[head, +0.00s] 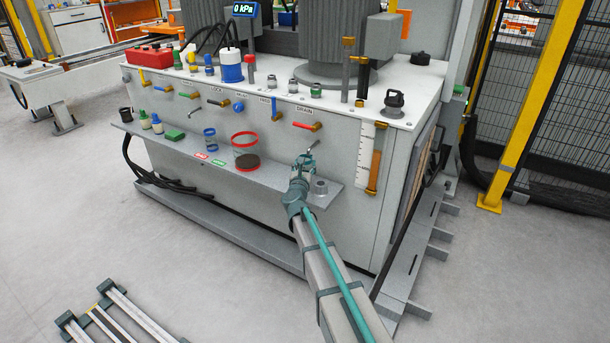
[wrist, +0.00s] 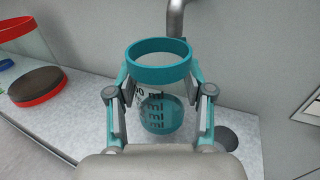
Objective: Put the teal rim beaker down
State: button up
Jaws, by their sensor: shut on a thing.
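The teal rim beaker (wrist: 158,52) is a clear cup with black ml marks, a teal rim and a teal base. My gripper (wrist: 160,100) is shut on its sides in the wrist view, with one finger on each side. The beaker is upright and close to the grey shelf; I cannot tell whether its base touches the shelf. In the head view my gripper (head: 303,167) is over the right part of the shelf (head: 270,175), in front of the cabinet, and mostly hides the beaker. A bent metal spout (wrist: 174,18) is just behind the beaker.
A grey ring-shaped part (head: 320,186) is close on the right. Valve handles stick out above.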

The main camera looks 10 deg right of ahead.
jog(key=shift+w+d+f+b, duration=0.15)
jog(key=shift+f+b, duration=0.6)
jog(key=shift+f, duration=1)
jog(key=shift+f, duration=0.2)
jog(key=o, duration=0.9)
jog(key=shift+o, duration=0.2)
jog(key=shift+r, duration=0.2)
jog(key=shift+r, duration=0.1)
jog(key=p+v, duration=0.1)
jog(key=v, duration=1.1)
